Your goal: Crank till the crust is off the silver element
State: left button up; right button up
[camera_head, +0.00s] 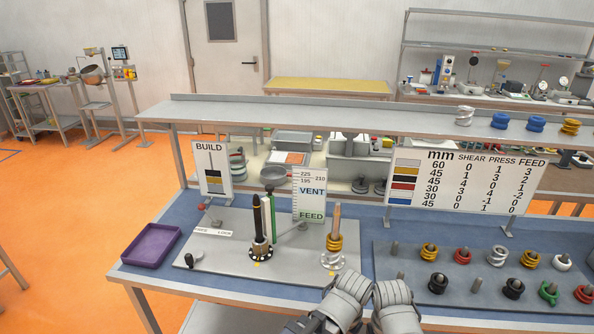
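A twin-screw stand sits on the grey baseplate (215,262). Its left shaft (258,215) is dark, with a dark and gold stack at its foot. Its right shaft (336,218) is copper-tipped, with a gold element (335,243) above a pale flange with holes (332,261). A silver element (497,256) sits on the peg board; another silver one (464,115) is on the shelf. Crust cannot be made out.
A purple tray (127,256) lies at the left bench edge. A BUILD sign (213,185) and a table sign (463,205) stand behind. The right peg board (400,262) holds several coloured elements.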

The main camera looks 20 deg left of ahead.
aim_at(198, 255)
jog(key=u, duration=1.45)
